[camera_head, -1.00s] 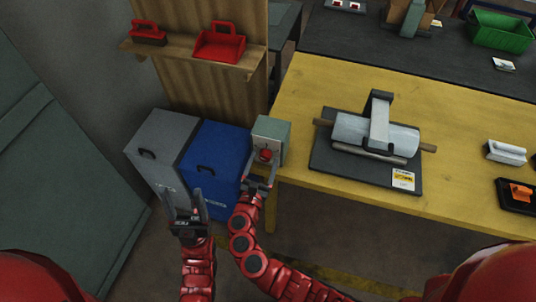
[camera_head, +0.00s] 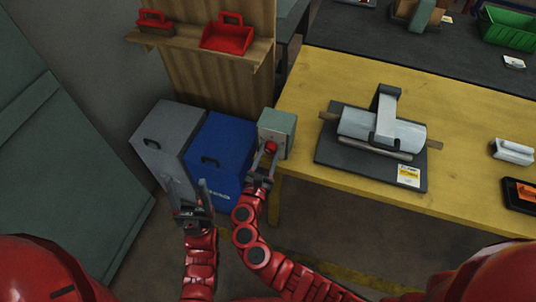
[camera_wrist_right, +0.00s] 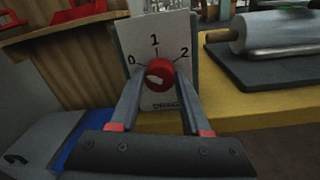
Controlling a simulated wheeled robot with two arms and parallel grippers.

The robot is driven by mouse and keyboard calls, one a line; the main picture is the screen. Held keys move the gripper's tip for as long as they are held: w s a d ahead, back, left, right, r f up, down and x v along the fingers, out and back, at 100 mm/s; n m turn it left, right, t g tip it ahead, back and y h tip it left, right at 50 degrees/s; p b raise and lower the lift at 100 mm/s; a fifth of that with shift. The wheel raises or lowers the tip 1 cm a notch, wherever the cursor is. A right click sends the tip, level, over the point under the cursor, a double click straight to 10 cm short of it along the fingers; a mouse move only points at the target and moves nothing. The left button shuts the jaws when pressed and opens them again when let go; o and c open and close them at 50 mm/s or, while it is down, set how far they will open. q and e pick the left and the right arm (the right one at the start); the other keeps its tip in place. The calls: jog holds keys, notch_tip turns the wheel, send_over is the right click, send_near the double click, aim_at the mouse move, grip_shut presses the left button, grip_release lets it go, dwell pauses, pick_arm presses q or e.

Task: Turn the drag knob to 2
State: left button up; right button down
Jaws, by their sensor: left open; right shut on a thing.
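The red drag knob (camera_head: 271,147) sits on the front of a grey-green box (camera_head: 279,128) by the yellow table's left end. In the right wrist view the knob (camera_wrist_right: 160,74) is in front of a white plate (camera_wrist_right: 156,40) marked 0, 1, 2 and a partly hidden "DRAG". A pale mark shows on the knob's lower left face; which number it points to is unclear. My right gripper (camera_head: 264,164) is shut on the knob, one finger on each side. My left gripper (camera_head: 194,203) is open and empty, lower left of the box.
Grey (camera_head: 162,138) and blue (camera_head: 219,155) bins stand left of the box. The yellow table (camera_head: 312,77) bears a roller device (camera_head: 380,128) on a dark plate. Above the bins, a wooden shelf (camera_head: 180,43) holds red items. Floor shows below the table.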

jog(key=m+b, duration=0.4)
jog(key=b, duration=0.1)
jog(key=m+b, duration=0.3)
jog(key=b, duration=0.2)
jog(key=f+m+b, duration=0.1)
jog(key=m+b, duration=0.3)
jog(key=b, duration=0.2)
jog(key=shift+m, duration=0.3)
jog(key=m+h+b, duration=0.1)
jog(key=m+b, duration=1)
jog(key=b, duration=0.5)
jog(key=shift+r+m+b, duration=0.2)
jog(key=shift+m+b, duration=0.7)
jog(key=shift+c, duration=1.8)
grip_release()
